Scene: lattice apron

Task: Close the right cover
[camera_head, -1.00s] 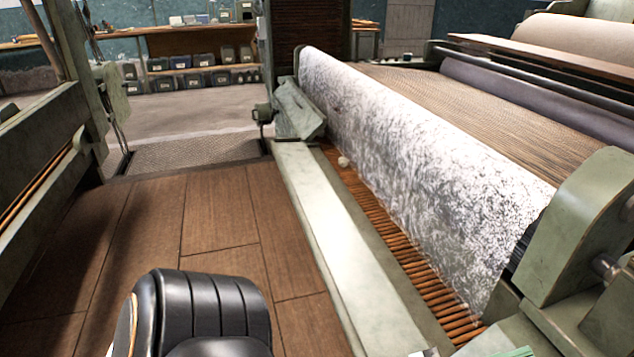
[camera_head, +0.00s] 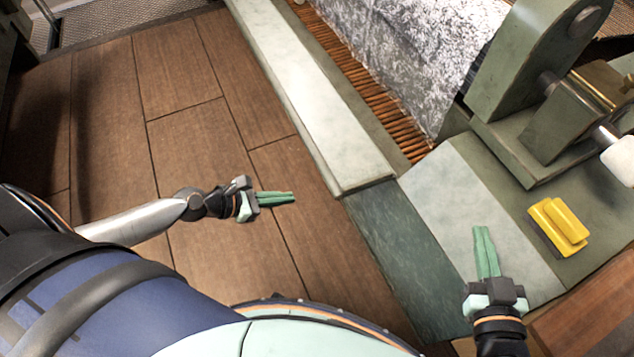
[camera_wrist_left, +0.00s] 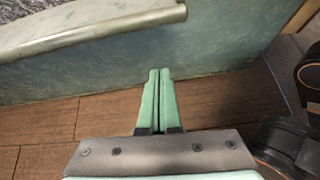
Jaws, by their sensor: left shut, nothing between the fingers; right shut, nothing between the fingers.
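No part is clearly marked as the right cover. In the head view a pale flat panel (camera_head: 450,205) lies at the near end of the machine, beside a green end housing (camera_head: 520,75); I cannot tell whether either is the cover. My right gripper (camera_head: 483,230) is shut and empty, over the pale panel; contact cannot be told. My left gripper (camera_head: 292,197) is shut and empty above the wooden floor, left of the machine's long pale ledge (camera_head: 300,90). In the left wrist view its fingers (camera_wrist_left: 159,72) point toward the machine's blue-green side wall (camera_wrist_left: 215,50).
A yellow block (camera_head: 560,227) sits on the green deck right of my right gripper. A white speckled web (camera_head: 410,50) and orange-brown slats (camera_head: 365,90) run behind the ledge. A shaft with a white knob (camera_head: 620,160) juts at the right. The wooden floor (camera_head: 190,140) at left is open.

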